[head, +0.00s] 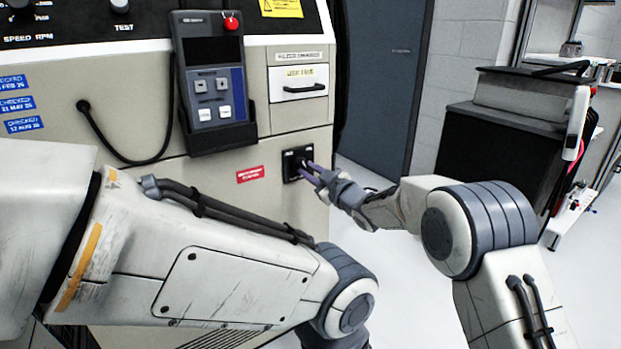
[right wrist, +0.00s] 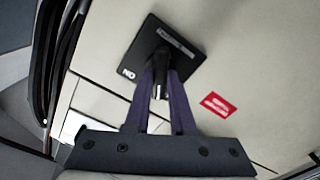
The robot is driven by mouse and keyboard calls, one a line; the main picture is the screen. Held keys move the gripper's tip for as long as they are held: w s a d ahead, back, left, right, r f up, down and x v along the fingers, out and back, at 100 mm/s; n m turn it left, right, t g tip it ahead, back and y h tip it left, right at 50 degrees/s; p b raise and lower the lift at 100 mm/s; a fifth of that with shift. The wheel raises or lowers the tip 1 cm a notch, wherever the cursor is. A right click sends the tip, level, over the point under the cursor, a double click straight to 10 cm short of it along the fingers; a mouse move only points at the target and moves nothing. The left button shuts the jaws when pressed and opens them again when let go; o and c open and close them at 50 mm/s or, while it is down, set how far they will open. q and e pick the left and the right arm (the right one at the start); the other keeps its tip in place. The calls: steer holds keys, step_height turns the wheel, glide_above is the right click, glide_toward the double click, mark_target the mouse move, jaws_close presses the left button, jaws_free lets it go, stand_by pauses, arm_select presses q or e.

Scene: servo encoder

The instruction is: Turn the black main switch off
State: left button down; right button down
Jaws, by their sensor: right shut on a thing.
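The black main switch (head: 291,163) is a square black plate on the beige machine's front, right of a red label. In the right wrist view its plate (right wrist: 145,48) fills the upper middle, with "ON" lettering at its left corner. Its black knob (right wrist: 161,78) stands out between the purple fingers. My right gripper (head: 306,170) is at the switch, its fingers closed around the knob; it also shows in the right wrist view (right wrist: 161,80). My left arm crosses the lower left of the head view, but its gripper is out of the picture.
A pendant (head: 212,85) with a red button hangs in a holder on the machine, its cable (head: 118,155) looping left. A small drawer (head: 300,85) sits above the switch. A dark door (head: 385,80) and black cabinet (head: 490,145) stand right. Light floor lies between.

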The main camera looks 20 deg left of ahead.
steer(key=shift+n+b, duration=0.9)
steer(key=shift+n, duration=0.5)
steer(key=c, duration=0.8)
jaws_free()
steer(key=shift+o, duration=0.2)
steer(key=shift+s, duration=0.1)
steer(key=p+v, duration=0.1)
steer(key=v, duration=0.9)
steer(key=shift+d, duration=0.2)
steer(key=shift+s, duration=0.15)
